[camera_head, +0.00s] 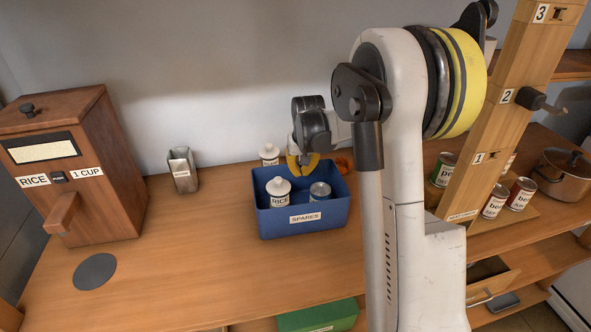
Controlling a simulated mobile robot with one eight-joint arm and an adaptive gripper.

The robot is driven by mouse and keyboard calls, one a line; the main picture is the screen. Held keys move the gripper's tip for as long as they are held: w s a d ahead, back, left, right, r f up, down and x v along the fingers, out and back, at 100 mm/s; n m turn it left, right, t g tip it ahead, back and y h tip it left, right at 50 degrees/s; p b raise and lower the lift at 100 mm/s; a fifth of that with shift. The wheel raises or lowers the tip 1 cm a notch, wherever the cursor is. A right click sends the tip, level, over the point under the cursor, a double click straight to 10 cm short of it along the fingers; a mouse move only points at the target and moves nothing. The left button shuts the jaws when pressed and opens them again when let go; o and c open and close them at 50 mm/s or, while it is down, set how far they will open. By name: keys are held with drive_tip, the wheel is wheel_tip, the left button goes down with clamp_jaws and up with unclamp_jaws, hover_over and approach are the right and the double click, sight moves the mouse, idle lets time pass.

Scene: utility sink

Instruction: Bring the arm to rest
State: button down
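My arm rises in the right middle of the head view, a white column with a yellow and black band. Its forearm reaches away, toward the counter's back. My gripper (302,172), with yellow fingers, hangs at the back of the blue SPARES bin (303,229), seemingly over or just behind its rear rim. The view is too small to tell whether the fingers are apart, and I see nothing clearly between them. In the bin stand a white lidded jar labelled RICE (279,193) and a plain can (319,190).
A wooden rice dispenser (95,170) stands left, with a dark disc (94,271) before it. A metal cup (183,170) and a white jar (269,154) stand behind. Right are a numbered post (500,110), cans (521,194) and a pot (562,175). The front left counter is clear.

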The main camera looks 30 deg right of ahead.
drive_tip(key=s+a+r+n+t+b, duration=0.1)
drive_tip(key=s+a+r+b, duration=0.1)
drive_tip(key=s+a+r, duration=0.35)
drive_tip(key=s+a+r+n+t+b, duration=0.1)
drive_tip(key=s+a+r+b, duration=0.2)
drive_tip(key=s+a, duration=0.55)
drive_tip(key=s+a+f+n+t+b, duration=0.1)
drive_tip(key=s+a+f, duration=0.1)
drive_tip(key=s, duration=0.5)
drive_tip(key=s+a+f+y+b, duration=0.1)
drive_tip(key=s+a+f, duration=0.1)
drive_tip(key=s+a, duration=0.2)
drive_tip(key=s, duration=0.3)
drive_tip(key=shift+f+n+t+b, duration=0.35)
drive_tip(key=shift+n+t, duration=0.05)
drive_tip(key=shift+a, duration=0.1)
